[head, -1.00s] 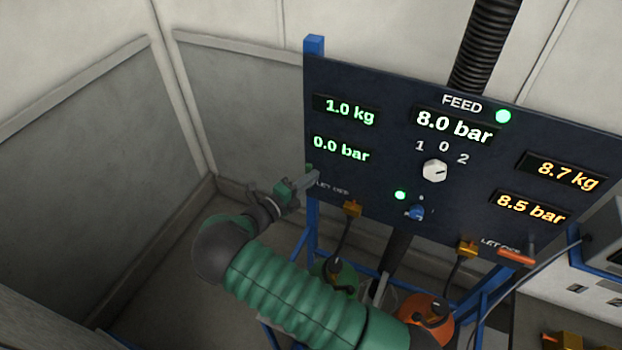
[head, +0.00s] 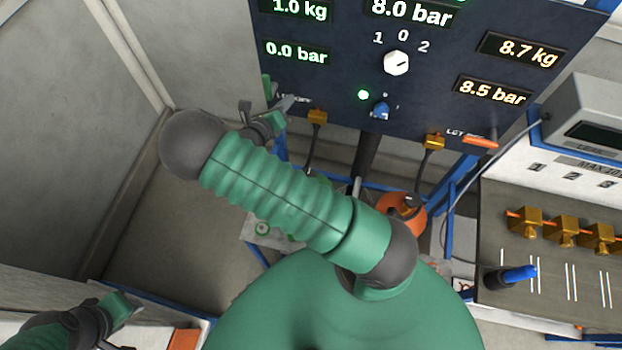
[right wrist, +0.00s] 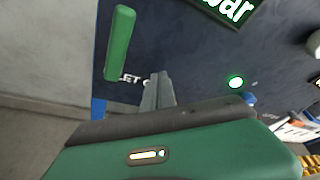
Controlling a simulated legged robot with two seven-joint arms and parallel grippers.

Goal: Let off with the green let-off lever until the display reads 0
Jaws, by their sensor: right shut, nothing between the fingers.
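The green let-off lever (head: 267,86) stands upright at the left edge of the dark panel (head: 330,85). It also shows in the right wrist view (right wrist: 120,43), beside the partly covered lettering. The green pressure display (head: 296,53) reads 0.0 bar. My right gripper (head: 287,104) is shut and empty, just right of and below the lever. In the right wrist view its fingers (right wrist: 158,91) are together, apart from the lever. My left gripper (head: 128,304) is at the lower left, away from the panel; its jaws are unclear.
Orange displays (head: 493,92) read 8.7 kg and 8.5 bar; the feed display (head: 410,13) reads 8.0 bar. A white knob (head: 397,63) and blue valve (head: 381,109) sit mid-panel. An orange lever (head: 481,142) is lower right. A bench with brass fittings (head: 560,228) stands right.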

